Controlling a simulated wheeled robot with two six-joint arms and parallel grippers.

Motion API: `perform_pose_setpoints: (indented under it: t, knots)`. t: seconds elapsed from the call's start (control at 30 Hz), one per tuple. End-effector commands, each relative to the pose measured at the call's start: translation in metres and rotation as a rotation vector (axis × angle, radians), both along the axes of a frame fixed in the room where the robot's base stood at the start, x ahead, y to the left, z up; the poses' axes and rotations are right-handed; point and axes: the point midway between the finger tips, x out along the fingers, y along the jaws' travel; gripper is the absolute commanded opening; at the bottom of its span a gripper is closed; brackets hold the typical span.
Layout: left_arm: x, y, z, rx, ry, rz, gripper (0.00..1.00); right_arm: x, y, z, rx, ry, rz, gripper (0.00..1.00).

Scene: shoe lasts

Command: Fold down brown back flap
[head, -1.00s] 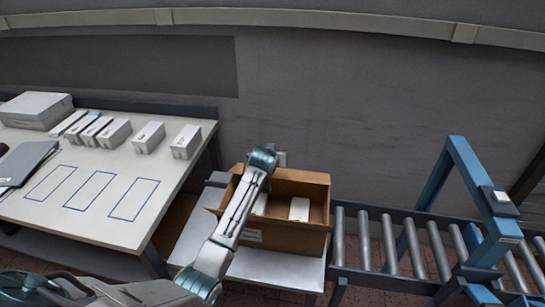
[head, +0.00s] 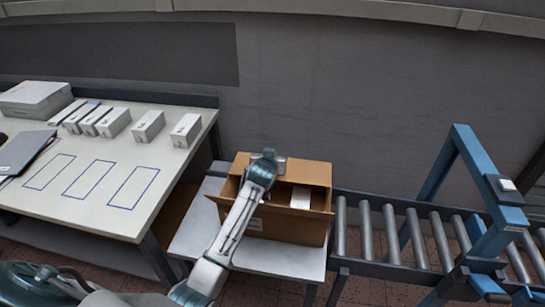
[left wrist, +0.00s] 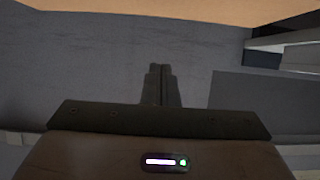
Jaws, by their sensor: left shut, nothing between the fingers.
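The open brown carton (head: 285,230) stands on a small grey table. Its brown back flap (head: 310,172) stands up along the far side and shows a broad face. My left arm reaches across the carton, and its gripper (head: 270,156) is at the top of the back flap, overlapping it in the head view. Whether it touches the flap I cannot tell. In the left wrist view the fingers (left wrist: 160,85) are closed together with nothing between them, and a brown surface crosses the top of the picture. My right gripper is not in view.
A white box (head: 300,197) lies inside the carton; my arm hides the carton's left part. A roller conveyor (head: 390,235) with a blue frame (head: 465,175) is at the right. A white table (head: 100,215) with several small boxes is at the left.

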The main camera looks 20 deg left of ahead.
Motion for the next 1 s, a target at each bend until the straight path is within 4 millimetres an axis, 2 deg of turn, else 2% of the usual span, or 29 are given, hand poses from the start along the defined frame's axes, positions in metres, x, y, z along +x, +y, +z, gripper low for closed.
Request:
perform_pose_setpoints:
  t: [0.27,0.67,0.87,1.0]
  knots:
    - [0.002,0.0,-0.001,0.0,0.0,0.0,0.0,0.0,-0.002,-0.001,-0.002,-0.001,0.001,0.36]
    - [0.015,0.004,-0.005,0.0,0.0,0.0,0.0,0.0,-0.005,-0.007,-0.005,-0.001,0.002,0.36]
    - [0.013,0.003,-0.004,0.0,0.0,0.0,0.0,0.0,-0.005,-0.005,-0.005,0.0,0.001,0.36]
    - [0.002,0.0,0.001,0.0,0.001,0.0,0.0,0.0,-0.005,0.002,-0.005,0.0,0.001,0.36]
